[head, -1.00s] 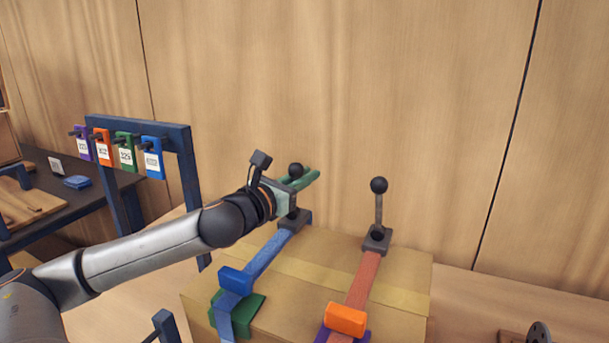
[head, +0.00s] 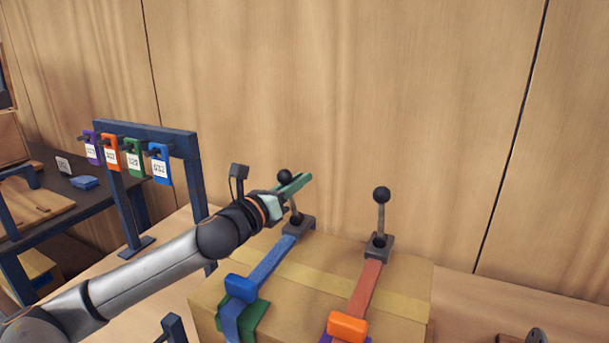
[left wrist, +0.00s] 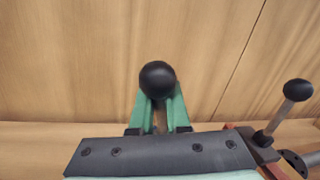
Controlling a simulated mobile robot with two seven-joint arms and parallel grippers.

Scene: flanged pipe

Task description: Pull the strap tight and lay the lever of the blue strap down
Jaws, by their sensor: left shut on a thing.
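The blue strap (head: 270,262) runs over the cardboard box to a dark buckle (head: 301,224) at the box's far edge. Its lever has a black ball knob (head: 285,176) and leans left in the head view. My left gripper (head: 291,187) has its green fingers closed around the lever just below the knob. In the left wrist view the knob (left wrist: 157,79) stands between the two fingers, with part of the shaft showing. A blue block (head: 241,288) sits on the strap near the box's front, with a green piece (head: 256,318) under it. My right gripper is out of view.
A red strap (head: 366,287) with an upright lever (head: 381,211) and an orange block (head: 347,326) lies to the right on the same box (head: 315,283). A blue rack (head: 187,146) with several coloured tags stands at left. A wooden wall is behind.

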